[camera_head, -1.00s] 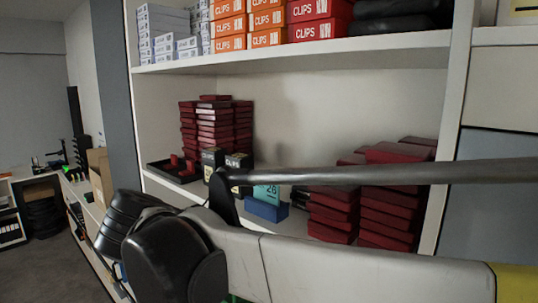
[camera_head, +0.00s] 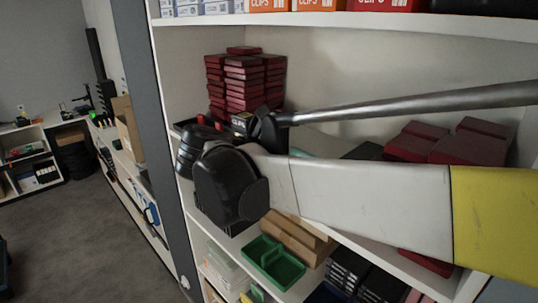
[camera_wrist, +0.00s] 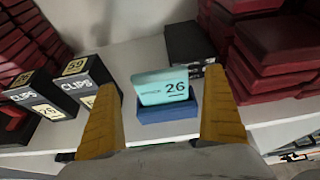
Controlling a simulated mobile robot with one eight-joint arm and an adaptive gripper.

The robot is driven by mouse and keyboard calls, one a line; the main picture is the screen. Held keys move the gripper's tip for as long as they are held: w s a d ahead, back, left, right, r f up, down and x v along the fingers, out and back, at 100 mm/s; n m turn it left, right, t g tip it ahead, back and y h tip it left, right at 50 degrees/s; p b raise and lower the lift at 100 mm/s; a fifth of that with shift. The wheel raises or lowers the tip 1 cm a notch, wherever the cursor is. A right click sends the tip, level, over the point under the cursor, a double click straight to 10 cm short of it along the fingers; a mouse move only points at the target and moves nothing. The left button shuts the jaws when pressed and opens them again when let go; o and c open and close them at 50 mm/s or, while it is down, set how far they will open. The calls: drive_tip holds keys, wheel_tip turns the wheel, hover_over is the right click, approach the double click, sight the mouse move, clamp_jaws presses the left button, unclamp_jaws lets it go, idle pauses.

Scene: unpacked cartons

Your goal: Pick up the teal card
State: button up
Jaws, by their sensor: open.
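The teal card (camera_wrist: 163,87), marked 26, stands upright in a blue holder (camera_wrist: 168,109) on a white shelf in the wrist view. My gripper (camera_wrist: 164,112) is open, its two yellow fingers apart. In the picture the card shows between the fingers, and nothing is held. In the head view my arm hides most of the card; only a small teal patch (camera_head: 300,153) shows above the arm.
Black clips boxes (camera_wrist: 91,80) stand left of the card. Dark red box stacks (camera_wrist: 277,45) stand at right, and others (camera_head: 243,80) at far left. A black box (camera_wrist: 189,43) lies behind the card. A green tray (camera_head: 273,262) sits on the shelf below.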

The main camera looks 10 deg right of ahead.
drive_tip(key=x, duration=0.3)
drive_tip(key=shift+a, duration=0.15)
drive_tip(key=c, duration=1.2)
drive_tip(key=shift+r, duration=0.1)
